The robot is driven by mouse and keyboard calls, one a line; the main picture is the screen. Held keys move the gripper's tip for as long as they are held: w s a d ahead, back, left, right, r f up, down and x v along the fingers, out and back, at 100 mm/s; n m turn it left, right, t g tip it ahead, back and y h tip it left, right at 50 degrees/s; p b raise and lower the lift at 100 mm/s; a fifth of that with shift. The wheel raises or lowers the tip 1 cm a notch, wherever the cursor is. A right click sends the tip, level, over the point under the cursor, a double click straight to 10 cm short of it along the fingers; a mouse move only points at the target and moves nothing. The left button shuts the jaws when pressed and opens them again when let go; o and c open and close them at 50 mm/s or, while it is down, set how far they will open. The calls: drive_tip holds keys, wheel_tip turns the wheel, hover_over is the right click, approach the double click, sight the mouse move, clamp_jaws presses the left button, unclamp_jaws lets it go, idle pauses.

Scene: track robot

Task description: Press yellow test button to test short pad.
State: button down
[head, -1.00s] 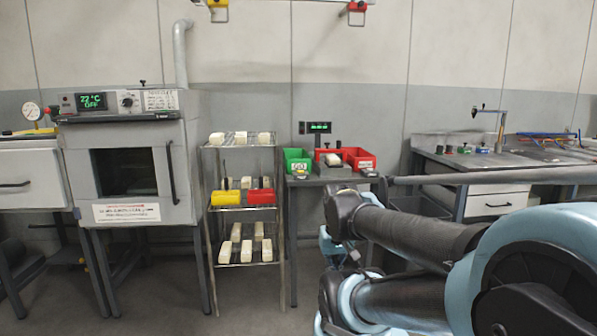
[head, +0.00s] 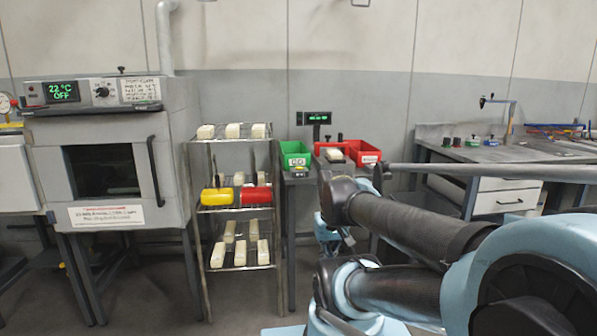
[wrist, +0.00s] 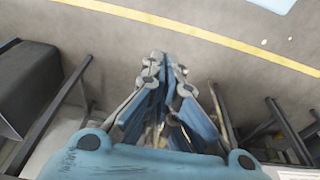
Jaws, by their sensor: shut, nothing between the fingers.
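The test station (head: 303,181) is a small grey table behind my arm in the head view. It carries a green bin (head: 295,160), red bins (head: 362,153) and a small green-lit display (head: 318,117). A pale pad (head: 334,155) seems to lie on a dark fixture between the bins. I cannot make out a yellow test button; it may be hidden or too small. My gripper (wrist: 163,62) shows in the wrist view with its blue-grey fingers drawn together and empty, above grey floor. It is not touching the station.
An oven (head: 110,165) stands further left. A workbench (head: 450,150) with a drawer is at right. The wrist view shows a yellow floor line (wrist: 200,35).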

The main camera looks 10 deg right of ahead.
drive_tip(key=w+r+n+t, duration=0.2)
drive_tip(key=w+r+n, duration=0.1)
drive_tip(key=w+r, duration=0.6)
wheel_tip(320, 180, up, 14)
drive_tip(key=n+t+y, duration=0.2)
drive_tip(key=n+t, duration=0.3)
drive_tip(key=n, duration=0.3)
hover_over(298, 168)
drive_tip(key=shift+w, duration=0.45)
drive_tip(key=shift+f, duration=0.15)
drive_tip(key=shift+f, duration=4.3)
drive_tip(key=shift+f, duration=0.15)
drive_tip(key=shift+s+f, duration=0.1)
drive_tip(key=shift+f, duration=0.1)
